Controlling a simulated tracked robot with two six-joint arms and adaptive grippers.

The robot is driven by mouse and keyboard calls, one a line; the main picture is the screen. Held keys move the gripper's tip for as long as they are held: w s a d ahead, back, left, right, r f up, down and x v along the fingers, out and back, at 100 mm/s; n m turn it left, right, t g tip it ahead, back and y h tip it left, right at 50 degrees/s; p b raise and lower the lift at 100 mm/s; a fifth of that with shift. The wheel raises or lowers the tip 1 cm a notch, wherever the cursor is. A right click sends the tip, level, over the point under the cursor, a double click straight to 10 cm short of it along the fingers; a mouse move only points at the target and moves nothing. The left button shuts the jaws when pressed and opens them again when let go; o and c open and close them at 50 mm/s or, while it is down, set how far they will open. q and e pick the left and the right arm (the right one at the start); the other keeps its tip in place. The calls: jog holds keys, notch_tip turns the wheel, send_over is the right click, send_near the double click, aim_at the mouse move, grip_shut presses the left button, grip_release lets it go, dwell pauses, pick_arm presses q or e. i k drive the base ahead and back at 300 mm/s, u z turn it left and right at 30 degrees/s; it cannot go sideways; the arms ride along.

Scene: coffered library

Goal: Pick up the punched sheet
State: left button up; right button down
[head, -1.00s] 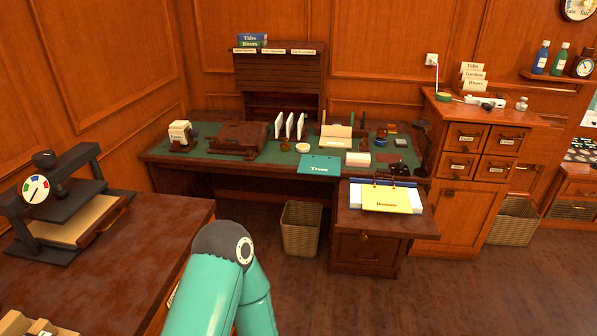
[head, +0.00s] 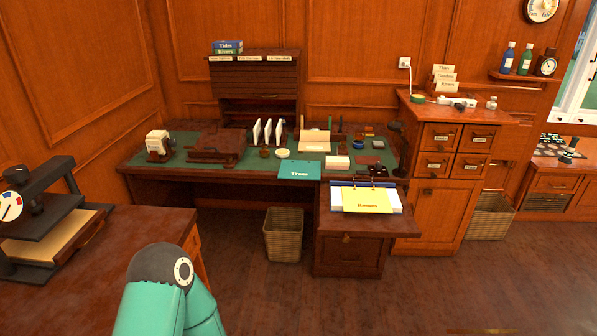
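A yellow sheet (head: 367,200) with dark lettering lies on an open ring binder (head: 394,201), on the lower pull-out surface at the right of the desk. A teal sheet (head: 299,170) lettered "Trees" lies at the desk's front edge and sticks out over it. No punched holes can be made out on either at this distance, so I cannot tell which is the punched sheet. Neither gripper shows; only a teal link of my arm is in view at the lower left, well short of the desk.
The green-topped desk (head: 190,140) holds upright white cards, a brown case (head: 217,145) and small items. A wicker basket (head: 283,235) stands under it. A drawer cabinet (head: 440,205) adjoins at right. A dark table with a press (head: 45,210) is at left. Floor ahead is clear.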

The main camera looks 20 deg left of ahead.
aim_at(289, 169)
jog(key=z, duration=0.05)
jog(key=i, duration=1)
jog(key=u, duration=0.05)
